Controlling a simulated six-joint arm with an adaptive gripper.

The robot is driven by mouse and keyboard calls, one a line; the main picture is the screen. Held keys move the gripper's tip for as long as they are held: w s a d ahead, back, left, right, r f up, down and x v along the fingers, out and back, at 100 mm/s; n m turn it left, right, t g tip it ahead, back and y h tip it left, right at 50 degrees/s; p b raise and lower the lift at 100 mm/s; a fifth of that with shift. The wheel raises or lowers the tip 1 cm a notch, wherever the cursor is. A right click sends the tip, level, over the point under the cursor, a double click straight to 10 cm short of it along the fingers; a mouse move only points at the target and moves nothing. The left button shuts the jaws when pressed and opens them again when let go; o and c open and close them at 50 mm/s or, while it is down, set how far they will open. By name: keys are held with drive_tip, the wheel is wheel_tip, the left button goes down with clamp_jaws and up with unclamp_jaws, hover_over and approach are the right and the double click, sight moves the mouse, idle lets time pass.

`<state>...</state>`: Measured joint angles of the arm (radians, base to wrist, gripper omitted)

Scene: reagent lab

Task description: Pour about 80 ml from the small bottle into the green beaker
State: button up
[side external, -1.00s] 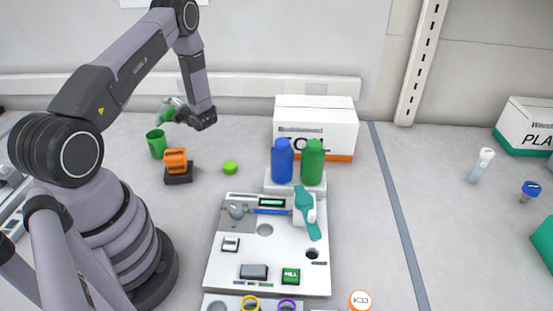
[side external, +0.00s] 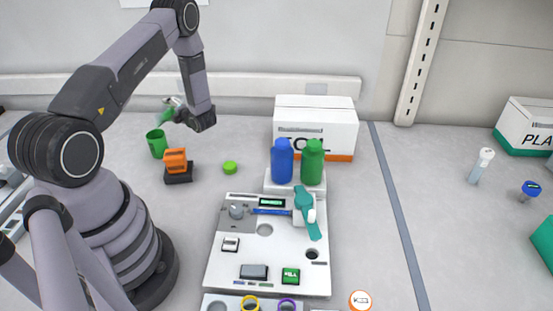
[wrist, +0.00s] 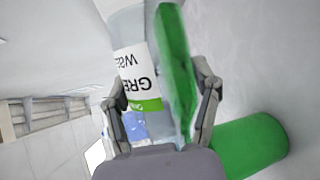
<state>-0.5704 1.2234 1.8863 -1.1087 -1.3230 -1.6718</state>
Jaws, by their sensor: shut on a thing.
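My gripper (side external: 176,104) is shut on the small bottle (side external: 165,115), which is tilted above the green beaker (side external: 157,142). In the wrist view, the small bottle (wrist: 135,60) lies between both fingers of my gripper (wrist: 158,85). It is clear with a white and green label, and green liquid lies along its right side. The green beaker (wrist: 252,145) shows at the lower right of the wrist view. It stands upright on the table in the side view. The bottle's mouth is too small or hidden to tell whether liquid is flowing out.
An orange device on a black base (side external: 177,178) stands just right of the beaker. A green cap (side external: 230,168) lies on the table. Blue (side external: 282,162) and green (side external: 312,163) bottles stand before a white box (side external: 330,115). A white workstation board (side external: 230,270) fills the front middle.

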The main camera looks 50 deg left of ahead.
drive_tip(key=shift+r, duration=0.15)
idle(0.3)
drive_tip(key=shift+w+f, duration=0.1)
drive_tip(key=shift+f, duration=0.1)
drive_tip(key=shift+w+r+m+h, duration=0.15)
drive_tip(key=shift+m+h, duration=0.35)
drive_tip(key=shift+m, duration=0.1)
drive_tip(key=shift+w+a+f+m+g+h, duration=0.1)
drive_tip(key=shift+f+m+g+h, duration=0.2)
drive_tip(key=shift+f+m, duration=0.15)
drive_tip(key=shift+w+a+f+m+g+h, duration=0.1)
drive_tip(key=shift+f+m+g+h, duration=0.1)
drive_tip(key=shift+f+m+g, duration=0.2)
drive_tip(key=shift+f+m, duration=0.1)
drive_tip(key=shift+m, duration=0.15)
idle(0.5)
